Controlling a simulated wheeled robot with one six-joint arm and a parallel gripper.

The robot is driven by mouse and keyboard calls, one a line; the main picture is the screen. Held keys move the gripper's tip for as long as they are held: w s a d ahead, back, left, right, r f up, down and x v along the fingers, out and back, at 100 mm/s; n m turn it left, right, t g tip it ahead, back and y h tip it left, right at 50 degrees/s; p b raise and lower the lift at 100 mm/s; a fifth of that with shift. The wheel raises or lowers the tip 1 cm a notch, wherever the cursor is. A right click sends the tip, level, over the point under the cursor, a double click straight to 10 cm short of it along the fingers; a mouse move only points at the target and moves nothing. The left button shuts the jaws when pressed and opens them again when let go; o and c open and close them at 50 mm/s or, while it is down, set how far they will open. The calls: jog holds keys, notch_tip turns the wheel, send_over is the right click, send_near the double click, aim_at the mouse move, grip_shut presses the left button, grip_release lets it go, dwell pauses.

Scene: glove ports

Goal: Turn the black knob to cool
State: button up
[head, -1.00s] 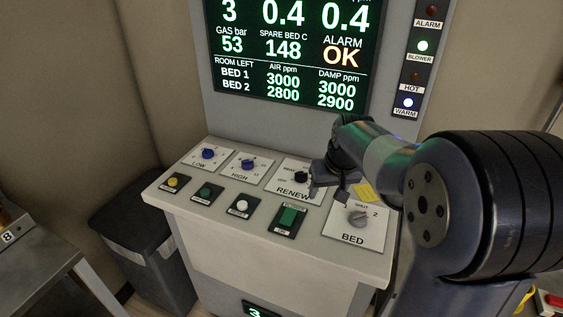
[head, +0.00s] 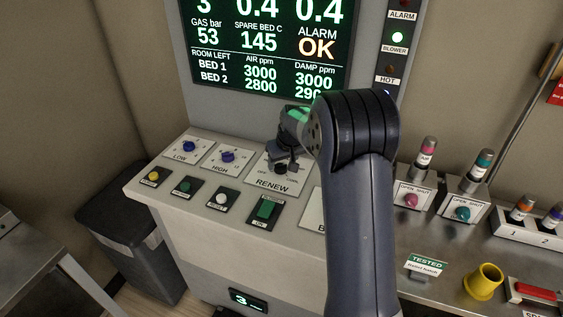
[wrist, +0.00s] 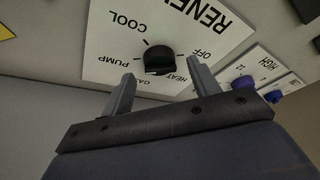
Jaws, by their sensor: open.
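The black knob (wrist: 160,60) sits on the white RENEW plate (wrist: 185,25), with OFF, HEAT, GAS, PUMP and COOL printed around it. I cannot tell which word its pointer faces. In the head view the knob (head: 281,168) is partly hidden by my gripper (head: 285,158), which is over it. In the wrist view my gripper (wrist: 160,72) is open and empty. Its two fingers lie to either side of the knob, with the knob just beyond the tips. Contact does not show.
Blue LOW (head: 183,146) and HIGH (head: 227,157) knobs stand to the left on the same panel. A row of buttons and a green switch (head: 265,209) lie in front. My arm covers most of the BED plate (head: 313,212). A display (head: 265,50) rises behind.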

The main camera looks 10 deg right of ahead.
jog(key=shift+x, duration=1.05)
jog(key=shift+c, duration=0.6)
jog(key=c, duration=0.9)
jog(key=shift+o, duration=0.2)
jog(key=shift+a+m, duration=0.1)
jog(key=shift+m, duration=0.2)
jog(key=m+h+b, duration=0.1)
jog(key=m, duration=0.1)
jog(key=m+h+b, duration=0.1)
jog(key=m+b, duration=0.1)
jog(key=m, duration=0.1)
jog(key=shift+a+f+m, duration=0.1)
jog(key=shift+a+m, duration=0.15)
jog(key=shift+m, duration=0.05)
jog(key=m+h+b, duration=0.1)
jog(key=m, duration=0.1)
jog(key=m+g+h+b, duration=0.1)
jog(key=m, duration=0.2)
jog(key=shift+w+a+m, duration=0.15)
jog(key=shift+m, duration=0.15)
